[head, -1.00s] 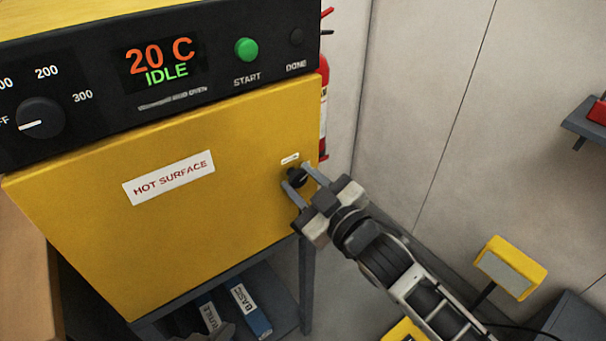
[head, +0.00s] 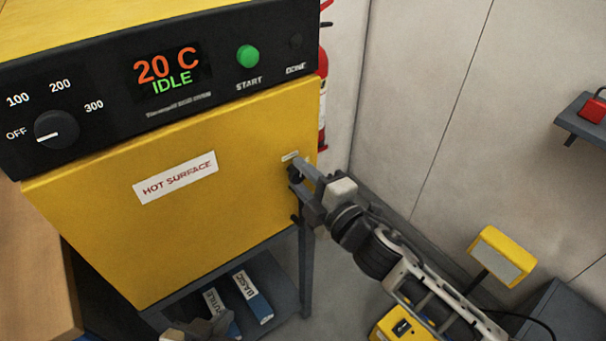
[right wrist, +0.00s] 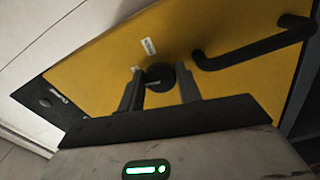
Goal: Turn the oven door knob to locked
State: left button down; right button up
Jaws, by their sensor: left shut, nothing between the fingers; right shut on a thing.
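The oven door knob (head: 294,174) is a small black round knob near the right edge of the yellow oven door (head: 100,225), below a small white label. It shows larger in the right wrist view (right wrist: 162,77), with a pale mark on its left side. My right gripper (head: 300,179) is shut on the knob, one finger on each side, and partly hides it in the head view. The knob's exact setting is too small to read. My left gripper (head: 203,329) is shut and empty at the bottom edge of the head view, only partly in frame.
The control panel reads 20 C IDLE, with a green start button (head: 247,56) and a dial (head: 56,129) at OFF. A black bar handle (right wrist: 255,55) is on the door. Binders (head: 252,295) lie below the oven. A fire extinguisher (head: 322,100) stands behind it.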

jog(key=shift+n, duration=1.1)
jog(key=o, duration=0.9)
jog(key=shift+o, duration=0.2)
jog(key=b+v, duration=0.2)
jog(key=v, duration=1.4)
